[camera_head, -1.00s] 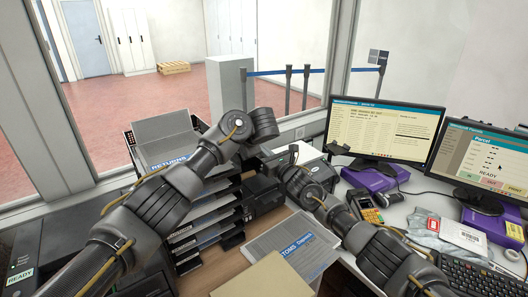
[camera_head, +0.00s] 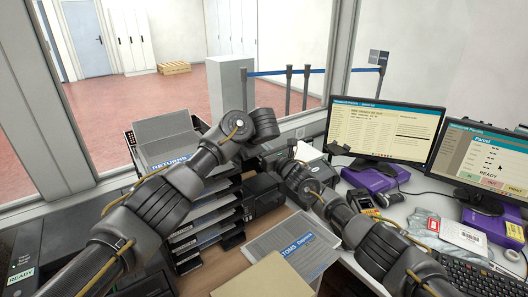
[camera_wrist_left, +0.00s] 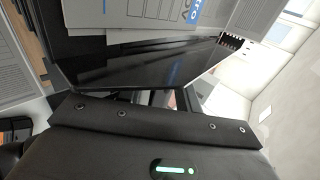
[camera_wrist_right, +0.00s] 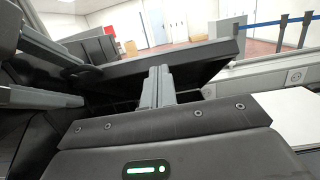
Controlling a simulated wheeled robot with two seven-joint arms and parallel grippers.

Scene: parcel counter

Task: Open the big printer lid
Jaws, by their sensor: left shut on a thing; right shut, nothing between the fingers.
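In the left wrist view a glossy dark panel (camera_wrist_left: 140,68), apparently this lid, reaches my left gripper (camera_wrist_left: 172,98). That gripper is shut on its edge, though the contact is partly hidden. My right gripper (camera_wrist_right: 158,86) is shut and empty, its fingertips at or just under the lid; I cannot tell whether they touch.
A stack of letter trays (camera_head: 205,225) stands left of the printer, with a small black device (camera_head: 262,193) beside it. A card terminal (camera_head: 362,203) and monitors (camera_head: 382,130) are at right. A customs paper stack (camera_head: 290,245) lies in front.

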